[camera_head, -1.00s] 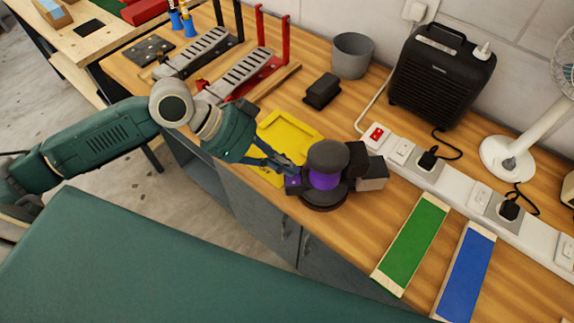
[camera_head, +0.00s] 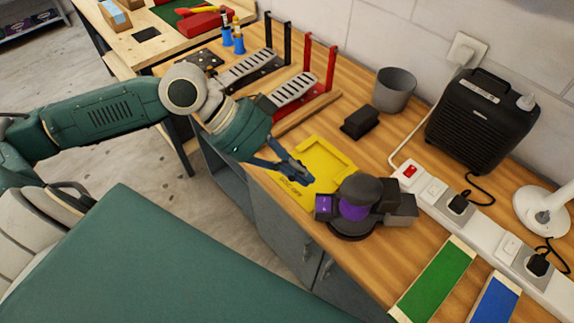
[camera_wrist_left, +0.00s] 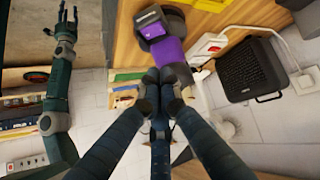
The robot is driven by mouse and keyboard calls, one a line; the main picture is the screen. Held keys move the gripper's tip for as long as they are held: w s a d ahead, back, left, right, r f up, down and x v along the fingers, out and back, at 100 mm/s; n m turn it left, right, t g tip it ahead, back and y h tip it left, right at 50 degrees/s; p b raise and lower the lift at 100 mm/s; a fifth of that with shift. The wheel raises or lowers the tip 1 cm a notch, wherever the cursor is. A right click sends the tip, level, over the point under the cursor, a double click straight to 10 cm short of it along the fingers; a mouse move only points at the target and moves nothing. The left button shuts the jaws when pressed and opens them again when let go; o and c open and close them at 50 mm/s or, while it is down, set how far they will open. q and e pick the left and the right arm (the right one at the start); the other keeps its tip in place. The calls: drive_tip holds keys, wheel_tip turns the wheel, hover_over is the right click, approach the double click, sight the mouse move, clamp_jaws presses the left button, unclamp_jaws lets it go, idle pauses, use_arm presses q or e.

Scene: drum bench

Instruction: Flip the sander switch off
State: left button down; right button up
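The sander (camera_head: 361,190) has a dark round top, a purple body and dark blocks at its sides. It stands on the bench at the yellow mat's near right corner. A purple-faced block (camera_head: 324,205) with a small pale mark sticks out on its left; it also shows in the wrist view (camera_wrist_left: 152,28). I cannot tell the switch's position. My left gripper (camera_head: 305,177) is above the yellow mat, just left of the sander and apart from it. Its fingertips (camera_wrist_left: 160,74) are together and empty. My right gripper (camera_wrist_left: 68,14) shows small in the wrist view, fingers apart.
The yellow mat (camera_head: 318,150) lies under my left gripper. A power strip (camera_head: 432,187) with a red switch runs behind the sander. A black heater (camera_head: 482,118), grey bin (camera_head: 393,88) and black block (camera_head: 360,121) stand farther back. Green (camera_head: 436,280) and blue boards lie at right.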

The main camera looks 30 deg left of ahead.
use_arm(q)
drive_tip(key=shift+s+v, duration=0.15)
drive_tip(key=shift+v, duration=0.8)
drive_tip(key=shift+s+v, duration=0.2)
drive_tip(key=shift+v, duration=0.75)
drive_tip(key=shift+d, duration=0.15)
